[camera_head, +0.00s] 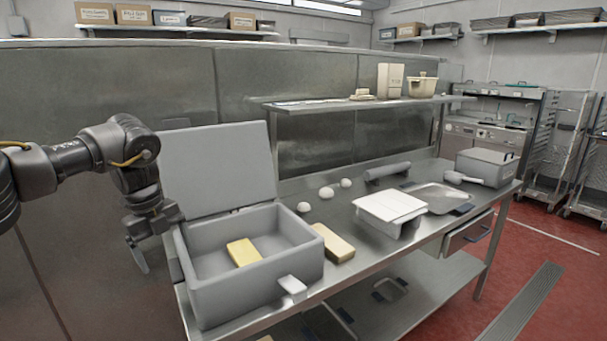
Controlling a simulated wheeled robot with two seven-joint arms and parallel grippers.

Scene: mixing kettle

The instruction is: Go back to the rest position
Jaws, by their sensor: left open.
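My left arm comes in from the left, and its gripper (150,241) is open and empty at the left side of the grey kettle (262,283). One finger hangs down clear of the kettle; the other is partly hidden near its left wall. The kettle is an open square box on the table's left end. Its lid (219,163) stands raised at the back. A yellow block (243,252) lies on the kettle's floor. My right gripper does not show.
On the steel table, a tan block (334,244) lies beside the kettle, with several white round pieces (326,193) behind. A white-topped box (389,208), a tray (440,197) and a grey bin (487,167) stand to the right. A shelf (330,105) overhangs the table's back.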

